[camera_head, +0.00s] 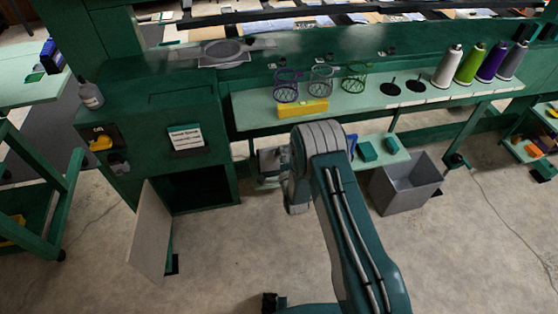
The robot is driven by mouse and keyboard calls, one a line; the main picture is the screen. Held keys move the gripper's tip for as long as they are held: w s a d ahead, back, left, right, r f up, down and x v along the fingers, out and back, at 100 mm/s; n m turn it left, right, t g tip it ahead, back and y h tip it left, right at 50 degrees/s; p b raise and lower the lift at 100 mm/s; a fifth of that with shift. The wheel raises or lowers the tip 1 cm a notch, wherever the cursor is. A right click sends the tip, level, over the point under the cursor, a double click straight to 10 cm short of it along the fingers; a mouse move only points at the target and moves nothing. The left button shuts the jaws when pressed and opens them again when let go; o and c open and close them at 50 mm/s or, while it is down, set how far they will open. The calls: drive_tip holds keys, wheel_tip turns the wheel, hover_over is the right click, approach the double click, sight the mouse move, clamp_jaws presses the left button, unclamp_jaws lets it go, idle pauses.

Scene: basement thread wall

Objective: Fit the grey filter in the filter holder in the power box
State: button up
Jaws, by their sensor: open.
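The grey filter (321,80) looks like a small wire basket, upright on the pale green bench between a purple basket (287,86) and a green one (355,77). The power box (210,180) is a green cabinet with its white door (151,232) swung open. Its inside is dark, so I cannot make out the filter holder. My gripper (267,162) shows small and partly hidden left of my arm's elbow, below the bench's front edge. It is open and empty, apart from the filter.
A yellow block (303,108) lies in front of the baskets. Several thread cones stand farther right, including a green one (469,63). A grey bin (404,183) stands on the floor below. A round grey piece (222,52) lies on the cabinet top.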

clamp_jaws()
drive_tip(key=shift+r, duration=0.1)
drive_tip(key=shift+r, duration=2.1)
drive_tip(key=shift+s, duration=0.15)
drive_tip(key=v, duration=1.5)
drive_tip(key=shift+s, duration=0.4)
drive_tip(key=shift+d, duration=0.15)
